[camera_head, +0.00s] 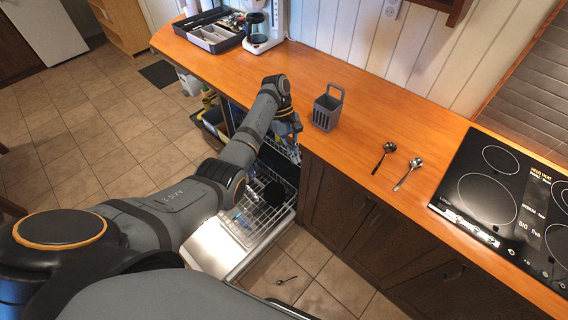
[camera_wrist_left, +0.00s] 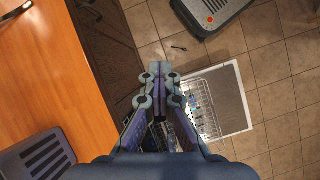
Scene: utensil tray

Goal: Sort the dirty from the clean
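A darker spoon (camera_head: 384,156) and a brighter spoon (camera_head: 409,173) lie apart on the counter, left of the stove. Another utensil, seemingly a spoon (camera_head: 286,280), lies on the floor; it also shows in the wrist view (camera_wrist_left: 179,47). A grey utensil basket (camera_head: 325,115) stands upright on the counter. A compartmented utensil tray (camera_head: 212,40) is at the counter's far left. The dishwasher rack (camera_head: 262,222) is pulled out below. My left gripper (camera_head: 294,130) is over the counter's front edge, left of the basket. Its fingers (camera_wrist_left: 160,72) are together, with nothing seen between them. My right gripper is out of view.
A coffee maker (camera_head: 262,28) stands beside the tray. The black stove (camera_head: 500,190) fills the counter's right part. The open dishwasher door (camera_head: 212,250) juts out over the tiled floor. The counter between basket and spoons is clear.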

